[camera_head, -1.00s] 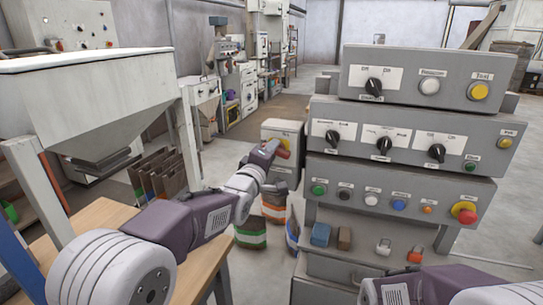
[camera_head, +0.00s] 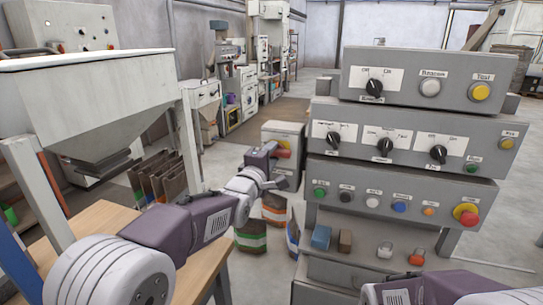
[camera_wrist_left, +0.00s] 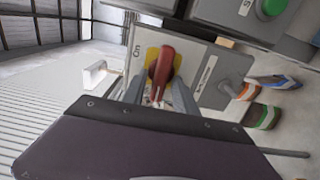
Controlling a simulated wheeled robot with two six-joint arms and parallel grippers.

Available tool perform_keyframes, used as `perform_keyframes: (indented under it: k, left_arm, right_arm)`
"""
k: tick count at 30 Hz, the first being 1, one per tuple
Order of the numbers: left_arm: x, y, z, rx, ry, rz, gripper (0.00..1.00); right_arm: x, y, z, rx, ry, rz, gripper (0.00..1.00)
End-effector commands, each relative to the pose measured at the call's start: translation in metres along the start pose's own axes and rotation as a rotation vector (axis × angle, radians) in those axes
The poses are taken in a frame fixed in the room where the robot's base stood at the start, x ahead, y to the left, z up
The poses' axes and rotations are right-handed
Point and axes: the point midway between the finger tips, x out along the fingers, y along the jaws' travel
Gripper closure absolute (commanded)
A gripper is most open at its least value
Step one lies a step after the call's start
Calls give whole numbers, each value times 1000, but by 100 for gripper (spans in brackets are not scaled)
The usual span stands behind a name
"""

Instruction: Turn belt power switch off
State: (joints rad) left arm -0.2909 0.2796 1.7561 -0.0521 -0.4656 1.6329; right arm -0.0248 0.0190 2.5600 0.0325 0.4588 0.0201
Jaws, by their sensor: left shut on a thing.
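The belt power switch box (camera_head: 284,131) is a small pale grey box left of the control panels in the head view. In the left wrist view its red handle (camera_wrist_left: 166,62) sits on a yellow plate (camera_wrist_left: 152,58). An "On" label (camera_wrist_left: 137,50) stands left of the plate. My left gripper (camera_wrist_left: 160,88) is shut on the red handle, with one finger on each side of it. In the head view the left gripper (camera_head: 276,152) is at the box front and hides most of the handle. My right gripper is out of view; only part of that arm shows at the bottom right.
Grey control panels (camera_head: 405,130) with knobs and buttons stand to the right. A hopper (camera_head: 95,105) and a wooden table (camera_head: 105,217) are at the left. Bags (camera_head: 252,236) stand on the floor below the arm.

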Motion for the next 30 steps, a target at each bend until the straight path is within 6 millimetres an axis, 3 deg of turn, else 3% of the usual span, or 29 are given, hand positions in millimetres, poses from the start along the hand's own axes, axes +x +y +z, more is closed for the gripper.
perform_keyframes:
  k: [2, 3, 4, 14, 17, 25, 30]
  left_arm:
    - [0, -2, 0, -1, 0, -3, 100]
    - [0, -1, 0, -1, 0, -3, 63]
    - [0, -2, 0, -1, 0, -3, 60]
    - [-3, 0, 0, 0, 0, 0, 60]
    - [-15, 0, 0, 0, 0, 1, 60]
    - [-70, -1, 0, 0, 0, -1, 60]
    - [-89, -1, 0, -1, 1, -2, 60]
  right_arm:
    - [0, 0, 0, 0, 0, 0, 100]
    - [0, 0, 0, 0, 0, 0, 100]
    - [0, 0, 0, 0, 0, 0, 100]
    - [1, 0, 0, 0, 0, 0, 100]
    - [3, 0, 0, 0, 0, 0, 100]
    - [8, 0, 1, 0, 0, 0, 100]
    - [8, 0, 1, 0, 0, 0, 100]
